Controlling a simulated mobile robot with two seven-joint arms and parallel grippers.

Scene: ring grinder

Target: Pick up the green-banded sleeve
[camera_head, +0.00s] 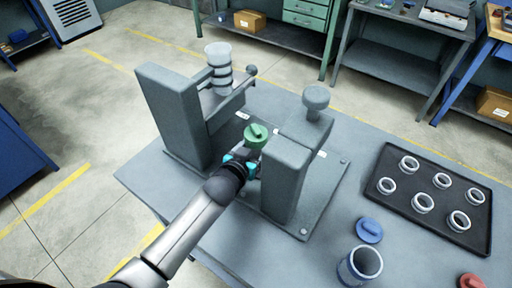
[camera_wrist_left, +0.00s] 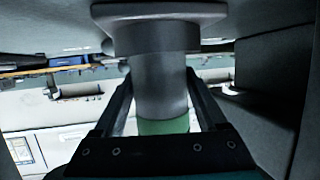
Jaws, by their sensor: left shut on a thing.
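The green-banded sleeve (camera_wrist_left: 168,126) shows in the left wrist view as a green band at the lower end of a grey cylinder, between my fingers. My left gripper (camera_wrist_left: 160,88) is shut on it, one dark finger on each side. In the head view my left gripper (camera_head: 240,164) is between the two uprights of the grey grinder (camera_head: 285,172). A green round cap with a raised grip (camera_head: 256,134) shows just above the fingers; the sleeve below is mostly hidden there. My right gripper is not in view.
A black tray (camera_head: 382,198) with several pale rings lies on the table's right side. A blue cap (camera_head: 369,229) and a blue-banded sleeve (camera_head: 360,266) stand near the front. A red cap (camera_head: 470,281) is at the lower right edge. The grinder's uprights closely flank my gripper.

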